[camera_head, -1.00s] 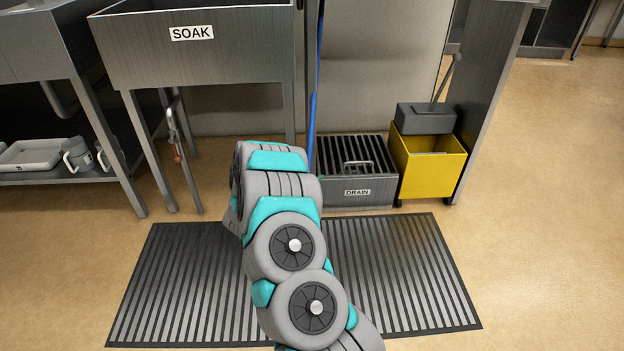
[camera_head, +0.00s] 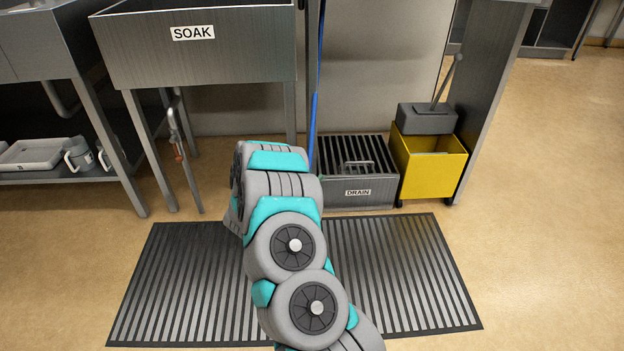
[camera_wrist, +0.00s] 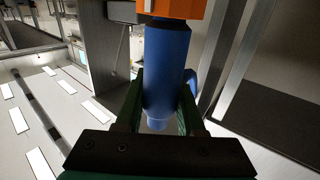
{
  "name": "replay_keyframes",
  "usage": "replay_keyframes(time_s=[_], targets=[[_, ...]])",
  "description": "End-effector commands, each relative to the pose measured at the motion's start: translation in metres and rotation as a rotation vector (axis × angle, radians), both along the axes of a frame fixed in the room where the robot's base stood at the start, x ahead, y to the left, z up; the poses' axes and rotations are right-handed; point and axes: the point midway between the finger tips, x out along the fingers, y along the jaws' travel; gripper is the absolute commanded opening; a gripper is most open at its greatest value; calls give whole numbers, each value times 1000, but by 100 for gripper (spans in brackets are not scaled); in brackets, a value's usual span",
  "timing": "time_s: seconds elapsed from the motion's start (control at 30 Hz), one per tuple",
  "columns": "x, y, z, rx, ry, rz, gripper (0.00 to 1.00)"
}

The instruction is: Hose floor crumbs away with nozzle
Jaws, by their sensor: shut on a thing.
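My gripper (camera_wrist: 163,88) shows in the wrist view with its dark green fingers on both sides of a blue cylindrical nozzle grip (camera_wrist: 168,62). It is shut on this nozzle, which has an orange part (camera_wrist: 172,8) at the top edge of the view. In the head view my arm hides the gripper and the nozzle. A blue hose (camera_head: 315,105) hangs down behind my arm in that view. The tan floor (camera_head: 540,200) is in view, but I cannot make out any crumbs on it.
A ribbed grey mat (camera_head: 190,285) lies under my arm. A drain box (camera_head: 357,193) with a grate and handle stands behind it, beside a yellow mop bucket (camera_head: 432,172). A sink labelled SOAK (camera_head: 200,60) stands at left. The floor at right is clear.

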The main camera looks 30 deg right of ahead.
Motion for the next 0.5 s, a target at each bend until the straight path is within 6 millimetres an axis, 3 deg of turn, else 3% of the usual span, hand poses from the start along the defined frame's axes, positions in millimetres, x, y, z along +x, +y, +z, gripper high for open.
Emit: replay_keyframes(time_s=[0.5], targets=[[12,20,0,-1,-1,1,0]])
